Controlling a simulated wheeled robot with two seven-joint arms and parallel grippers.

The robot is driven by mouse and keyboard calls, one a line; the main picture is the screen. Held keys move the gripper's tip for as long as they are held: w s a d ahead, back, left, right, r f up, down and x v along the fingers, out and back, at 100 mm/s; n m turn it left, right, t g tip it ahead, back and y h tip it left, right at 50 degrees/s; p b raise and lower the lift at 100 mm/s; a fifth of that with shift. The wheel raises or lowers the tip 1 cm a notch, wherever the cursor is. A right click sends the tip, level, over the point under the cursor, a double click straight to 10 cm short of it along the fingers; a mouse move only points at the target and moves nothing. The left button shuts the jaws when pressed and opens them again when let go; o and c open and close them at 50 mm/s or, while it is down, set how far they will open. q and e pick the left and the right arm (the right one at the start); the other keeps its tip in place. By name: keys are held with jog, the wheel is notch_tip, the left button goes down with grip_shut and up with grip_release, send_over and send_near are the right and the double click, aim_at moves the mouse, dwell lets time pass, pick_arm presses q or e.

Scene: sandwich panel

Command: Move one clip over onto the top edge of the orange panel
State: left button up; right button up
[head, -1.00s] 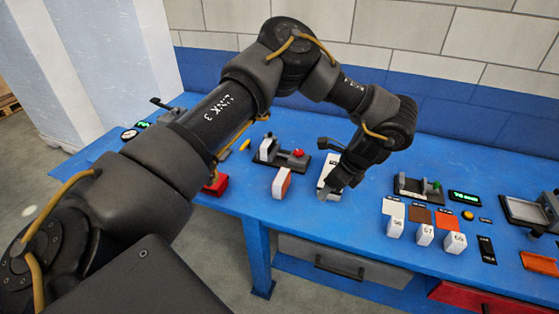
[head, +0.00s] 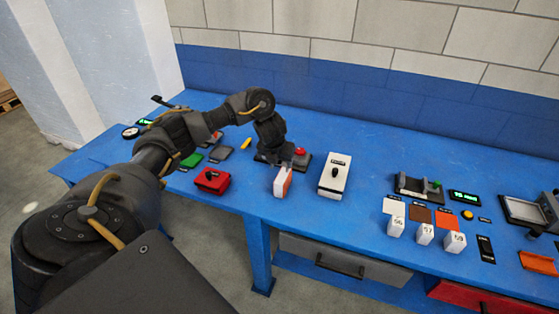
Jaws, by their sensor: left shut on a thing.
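My left gripper (head: 277,158) points down at the dark fixture with a red knob (head: 300,153). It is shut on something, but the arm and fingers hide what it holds. A small upright white block with an orange side face (head: 284,181) stands just in front of the fixture. A flat orange piece (head: 540,263) lies at the far right. I cannot tell which of these is the orange panel. I cannot make out any clip for certain. My right gripper is not in view.
A white box with a black knob (head: 334,176) stands right of the gripper, and a red box (head: 211,180) to its left. Numbered white blocks (head: 426,234), colour cards and another fixture (head: 418,189) are further right. The blue bench (head: 365,225) is clear between.

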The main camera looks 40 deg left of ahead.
pick_arm(q)
jog(key=shift+f, duration=0.15)
jog(key=b, duration=0.5)
send_over(281, 179)
jog(key=s, duration=0.1)
jog(key=shift+s+d+f, duration=0.1)
jog(key=shift+f, duration=1.1)
jog(key=shift+s+d+f, duration=0.1)
jog(key=shift+f, duration=1.05)
jog(key=shift+w+r, duration=0.1)
jog(key=shift+w, duration=0.1)
jog(key=shift+f, duration=0.2)
jog(key=shift+f+b, duration=0.35)
jog(key=shift+f, duration=0.15)
jog(key=shift+f+b, duration=0.3)
jog(key=shift+f, duration=0.15)
jog(key=shift+f, duration=0.4)
